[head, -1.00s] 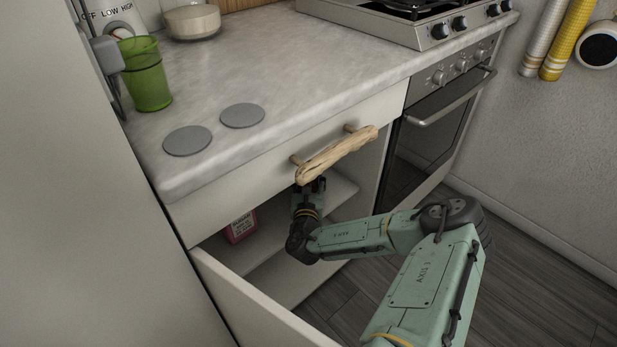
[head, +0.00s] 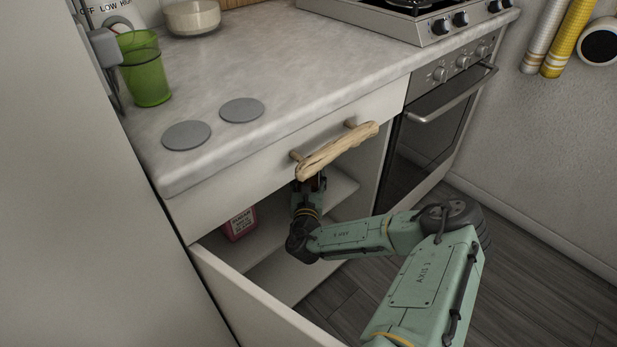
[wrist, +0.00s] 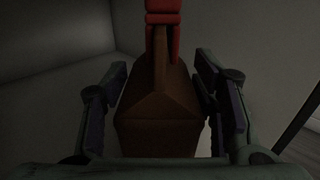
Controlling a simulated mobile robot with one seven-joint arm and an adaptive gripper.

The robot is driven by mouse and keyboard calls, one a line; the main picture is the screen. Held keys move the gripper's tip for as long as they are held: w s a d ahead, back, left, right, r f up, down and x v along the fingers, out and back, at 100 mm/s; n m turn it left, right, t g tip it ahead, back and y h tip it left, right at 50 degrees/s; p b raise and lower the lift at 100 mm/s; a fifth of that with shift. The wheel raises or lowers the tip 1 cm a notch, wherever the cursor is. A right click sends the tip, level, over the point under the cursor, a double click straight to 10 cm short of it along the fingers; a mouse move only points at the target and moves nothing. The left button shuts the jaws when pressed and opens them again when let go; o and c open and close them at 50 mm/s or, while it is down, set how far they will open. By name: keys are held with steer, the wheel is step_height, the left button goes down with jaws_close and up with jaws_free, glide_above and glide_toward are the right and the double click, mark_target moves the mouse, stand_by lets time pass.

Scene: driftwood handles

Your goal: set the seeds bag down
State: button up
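The seeds bag seems to be the brown, gable-shaped bag (wrist: 158,122) with a red piece (wrist: 163,25) at its top, upright in the middle of the wrist view. My gripper (wrist: 158,85) has one finger on each side of the bag. Narrow gaps show between the fingers and the bag, so the gripper looks open around it. In the head view my gripper (head: 310,184) is inside the open cabinet, just below the driftwood handle. The bag cannot be made out there, and its base is hidden in the wrist view.
The driftwood handle (head: 336,151) sticks out just above my gripper. A pink sugar container (head: 241,224) stands inside the cabinet to the left, on the cabinet shelf (head: 341,191). The open cabinet door (head: 262,300) is at front left. The oven (head: 440,120) is to the right.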

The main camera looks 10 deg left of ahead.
steer(key=o, duration=0.4)
steer(key=shift+s, duration=0.1)
steer(key=s+d, duration=0.2)
steer(key=s, duration=0.9)
steer(key=shift+s+d, duration=0.2)
steer(key=shift+s, duration=0.1)
